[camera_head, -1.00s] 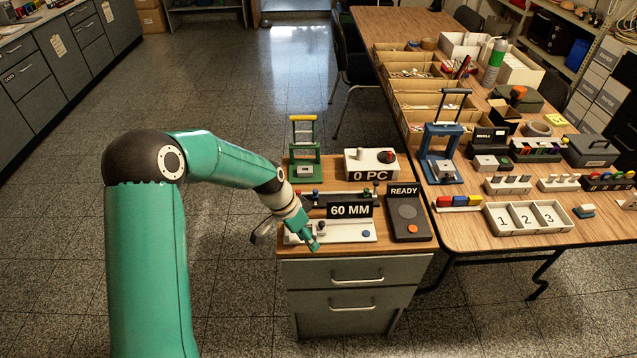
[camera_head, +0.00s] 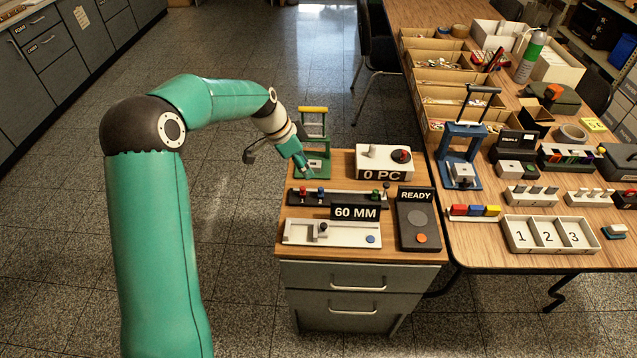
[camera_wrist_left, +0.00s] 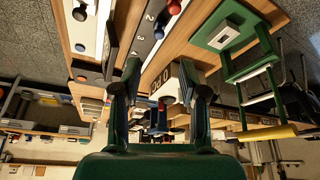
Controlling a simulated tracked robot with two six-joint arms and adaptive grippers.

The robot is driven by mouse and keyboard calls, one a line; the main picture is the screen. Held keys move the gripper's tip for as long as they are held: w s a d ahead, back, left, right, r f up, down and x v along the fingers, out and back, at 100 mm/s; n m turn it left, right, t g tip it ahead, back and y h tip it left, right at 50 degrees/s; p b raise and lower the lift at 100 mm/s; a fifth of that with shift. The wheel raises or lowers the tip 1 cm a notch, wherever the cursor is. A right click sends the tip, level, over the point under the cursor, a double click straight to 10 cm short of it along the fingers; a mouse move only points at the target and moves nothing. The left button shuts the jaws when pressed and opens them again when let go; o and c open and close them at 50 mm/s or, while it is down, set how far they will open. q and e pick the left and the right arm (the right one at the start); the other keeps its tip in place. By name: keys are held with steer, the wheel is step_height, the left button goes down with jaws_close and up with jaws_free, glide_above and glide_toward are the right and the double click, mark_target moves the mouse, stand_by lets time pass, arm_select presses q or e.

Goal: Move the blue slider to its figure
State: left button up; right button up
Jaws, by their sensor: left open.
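The blue slider (camera_head: 320,192) stands on the black numbered rail (camera_head: 345,198) on the small wooden cabinet, just right of the red slider (camera_head: 302,190). The display sign reading 60 MM (camera_head: 355,212) stands in front of the rail and hides part of it. My left gripper (camera_head: 306,171) is open and empty, above and behind the rail's left end, by the green stand. Its two fingers stand apart in the left wrist view (camera_wrist_left: 160,85). The numbered strip is also seen there, above the fingers. My right gripper is not in view.
A green press stand (camera_head: 313,140) stands at the cabinet's back left. A white box marked 0 PC (camera_head: 383,150) is behind the rail. A white slide plate (camera_head: 345,236) lies in front. A dark READY panel (camera_head: 416,240) is at right. The wooden table (camera_head: 480,225) adjoins on the right.

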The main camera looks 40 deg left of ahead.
mark_target(320, 189)
arm_select(q)
steer(key=p+x, duration=0.1)
steer(key=x, duration=0.9)
steer(key=shift+r, duration=0.1)
jaws_close()
